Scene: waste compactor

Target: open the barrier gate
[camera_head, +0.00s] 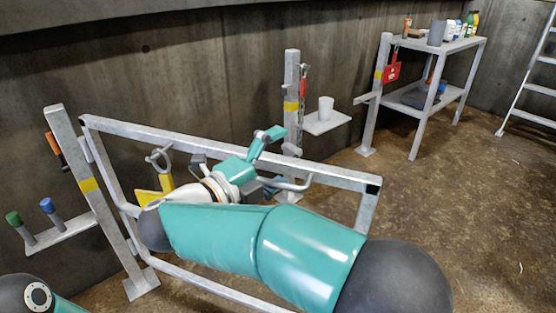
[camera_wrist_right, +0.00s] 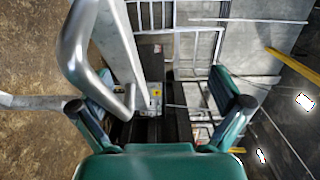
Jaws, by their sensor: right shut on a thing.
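The barrier gate (camera_head: 135,128) is a grey metal tube frame at a slant across the head view. My right gripper (camera_head: 272,160) is at the top rail and shut on the gate's bent tube handle (camera_head: 299,185). My right arm hides much of the gate's middle. My left gripper is out of view.
A small shelf with a white cup (camera_head: 325,109) is by the middle post. Another post (camera_head: 381,85) carries a red tag (camera_head: 392,68). A grey table (camera_head: 462,44) with bottles and a ladder (camera_head: 527,75) stand at the back right. The brown floor at right is clear.

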